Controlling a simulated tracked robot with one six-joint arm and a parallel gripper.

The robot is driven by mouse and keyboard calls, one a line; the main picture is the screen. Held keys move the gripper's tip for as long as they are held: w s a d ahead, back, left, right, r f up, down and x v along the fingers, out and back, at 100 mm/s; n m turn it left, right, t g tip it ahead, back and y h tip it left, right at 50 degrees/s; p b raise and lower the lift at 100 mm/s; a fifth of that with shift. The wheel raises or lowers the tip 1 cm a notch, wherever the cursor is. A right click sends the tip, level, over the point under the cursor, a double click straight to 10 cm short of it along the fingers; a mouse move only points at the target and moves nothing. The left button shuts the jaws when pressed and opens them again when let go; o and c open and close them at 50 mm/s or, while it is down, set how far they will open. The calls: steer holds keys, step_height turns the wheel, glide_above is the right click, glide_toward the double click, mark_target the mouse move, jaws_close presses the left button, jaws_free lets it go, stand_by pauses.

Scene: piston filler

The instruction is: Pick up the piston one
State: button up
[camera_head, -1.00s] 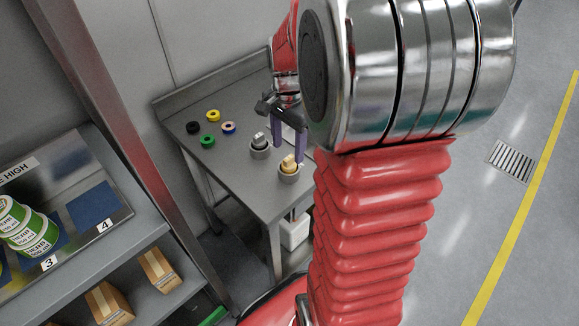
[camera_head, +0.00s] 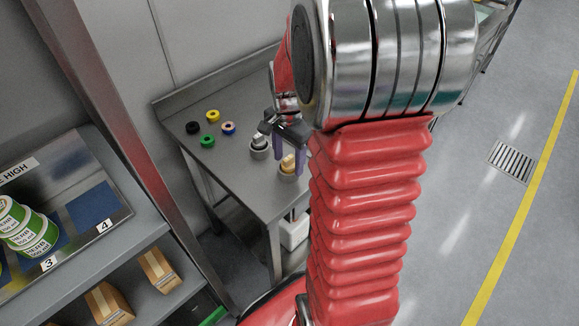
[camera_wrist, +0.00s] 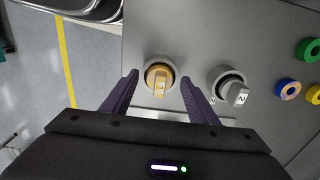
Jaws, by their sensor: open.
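A brass-coloured piston (camera_head: 288,163) stands in a grey round holder near the table's front edge. In the wrist view the brass piston (camera_wrist: 160,80) has a small pale marking, which looks like a 1. A silver-grey piston (camera_head: 259,141) stands in a similar holder beside it. In the wrist view the grey piston (camera_wrist: 236,93) carries a white label that looks like a 2. My gripper (camera_head: 289,165) is open, with its purple fingers pointing down at the brass piston. In the wrist view my gripper (camera_wrist: 159,78) has one finger on each side of that piston; I see no contact.
Black (camera_head: 192,128), yellow (camera_head: 213,116), green (camera_head: 208,141) and blue-and-tan (camera_head: 229,128) rings lie on the metal table (camera_head: 238,185) behind the pistons. A red upright post (camera_head: 120,120) and a shelf with tubs (camera_head: 34,240) stand at left.

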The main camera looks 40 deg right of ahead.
stand_by(0.3)
jaws_close()
stand_by(0.6)
